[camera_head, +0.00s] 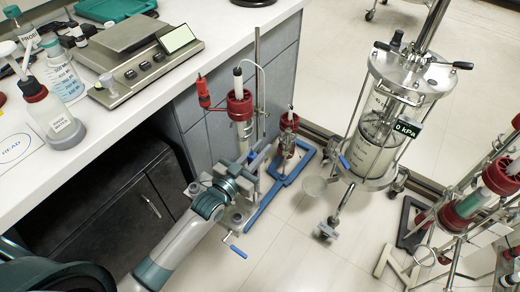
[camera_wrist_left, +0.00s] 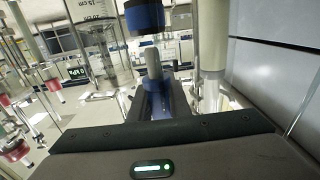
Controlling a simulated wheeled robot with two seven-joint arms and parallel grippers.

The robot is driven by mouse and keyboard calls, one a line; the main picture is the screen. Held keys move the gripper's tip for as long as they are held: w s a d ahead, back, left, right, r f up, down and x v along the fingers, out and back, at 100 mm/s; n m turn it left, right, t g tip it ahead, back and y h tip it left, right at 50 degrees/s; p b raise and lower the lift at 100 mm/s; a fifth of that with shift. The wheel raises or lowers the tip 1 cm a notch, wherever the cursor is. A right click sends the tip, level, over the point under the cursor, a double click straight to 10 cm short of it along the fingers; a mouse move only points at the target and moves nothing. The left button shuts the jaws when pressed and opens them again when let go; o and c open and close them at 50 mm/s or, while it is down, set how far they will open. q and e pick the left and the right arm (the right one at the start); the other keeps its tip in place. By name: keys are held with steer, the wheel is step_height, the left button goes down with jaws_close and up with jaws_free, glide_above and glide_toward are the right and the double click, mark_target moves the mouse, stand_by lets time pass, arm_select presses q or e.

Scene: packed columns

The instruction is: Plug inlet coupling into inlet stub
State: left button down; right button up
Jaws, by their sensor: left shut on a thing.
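My left gripper (camera_head: 260,160) is low beside the bench, at the foot of a column (camera_head: 243,130) with a red top collar. It is shut on a slim part that I take for the inlet coupling; in the left wrist view it is a dark blue piece (camera_wrist_left: 160,103) beyond the gripper's dark body. A grey rounded peg (camera_wrist_left: 153,63) stands just above it, below a blue collar (camera_wrist_left: 145,17); this may be the inlet stub. I cannot tell whether peg and blue piece touch. The column's lower end is hidden by my gripper in the head view. My right gripper is not in view.
A metal stand with a clear vessel (camera_head: 375,150) and a 0 kPa display (camera_head: 407,129) stands right of the column. Another column (camera_head: 470,205) is at far right. The white bench (camera_head: 190,80) and dark cabinet (camera_head: 115,185) border the left. Open floor lies at front centre.

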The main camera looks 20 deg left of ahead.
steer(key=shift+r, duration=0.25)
